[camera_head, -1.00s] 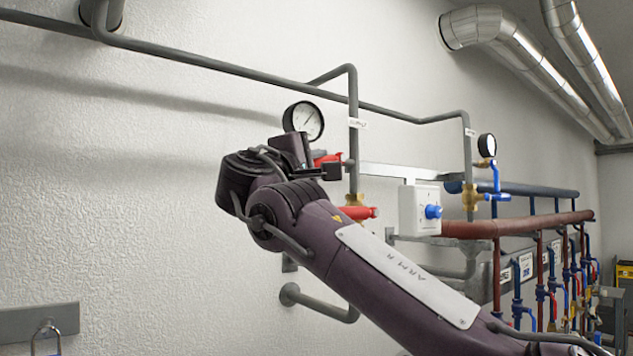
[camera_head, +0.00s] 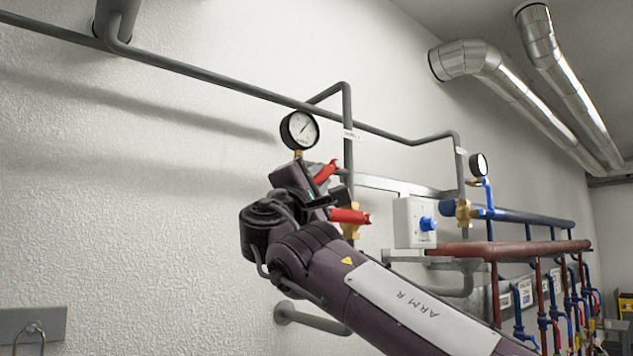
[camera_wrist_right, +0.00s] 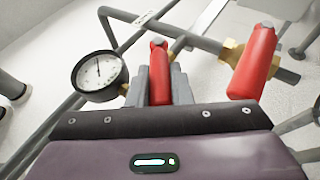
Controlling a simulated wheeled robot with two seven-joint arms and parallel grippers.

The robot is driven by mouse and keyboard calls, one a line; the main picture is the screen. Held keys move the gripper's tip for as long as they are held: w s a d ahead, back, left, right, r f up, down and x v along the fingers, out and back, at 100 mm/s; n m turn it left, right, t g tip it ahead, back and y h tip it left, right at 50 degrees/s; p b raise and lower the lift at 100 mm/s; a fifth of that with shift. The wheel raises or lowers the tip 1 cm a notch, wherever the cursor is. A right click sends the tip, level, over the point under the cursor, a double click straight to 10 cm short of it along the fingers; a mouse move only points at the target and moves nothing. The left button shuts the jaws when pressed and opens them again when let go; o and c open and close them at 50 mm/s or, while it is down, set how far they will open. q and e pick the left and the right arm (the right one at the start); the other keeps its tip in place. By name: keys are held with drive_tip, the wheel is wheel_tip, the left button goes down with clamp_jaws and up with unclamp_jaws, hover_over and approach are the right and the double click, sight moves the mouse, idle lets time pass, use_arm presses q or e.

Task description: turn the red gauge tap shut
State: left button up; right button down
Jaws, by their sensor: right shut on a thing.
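The red gauge tap (camera_head: 326,172) sits just below the left round gauge (camera_head: 299,130), its red lever tilted up to the right in the head view. My right gripper (camera_head: 325,190) is at the lever. In the right wrist view the red lever (camera_wrist_right: 159,75) stands between the two grey fingers of my right gripper (camera_wrist_right: 160,88), which are shut on it. The gauge (camera_wrist_right: 99,74) shows beside it on the left. The tap's body is mostly hidden behind my gripper. My left gripper is in neither view.
A second red lever (camera_head: 350,216) with a brass fitting lies just below my right gripper; it also shows in the right wrist view (camera_wrist_right: 254,62). A white box with a blue knob (camera_head: 427,223), a second gauge (camera_head: 479,164) and a blue lever stand to the right. Grey pipes run along the wall.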

drive_tip(key=shift+f, duration=0.15)
drive_tip(key=c, duration=1.6)
unclamp_jaws()
drive_tip(key=shift+c, duration=0.2)
drive_tip(key=o, duration=0.3)
drive_tip(key=shift+d, duration=0.1)
drive_tip(key=shift+o, duration=0.2)
drive_tip(key=shift+s, duration=0.1)
drive_tip(key=shift+s+a+f+b, duration=0.15)
drive_tip(key=shift+a+f+b, duration=0.1)
drive_tip(key=shift+b, duration=0.15)
drive_tip(key=b+v, duration=0.5)
drive_tip(key=v, duration=0.2)
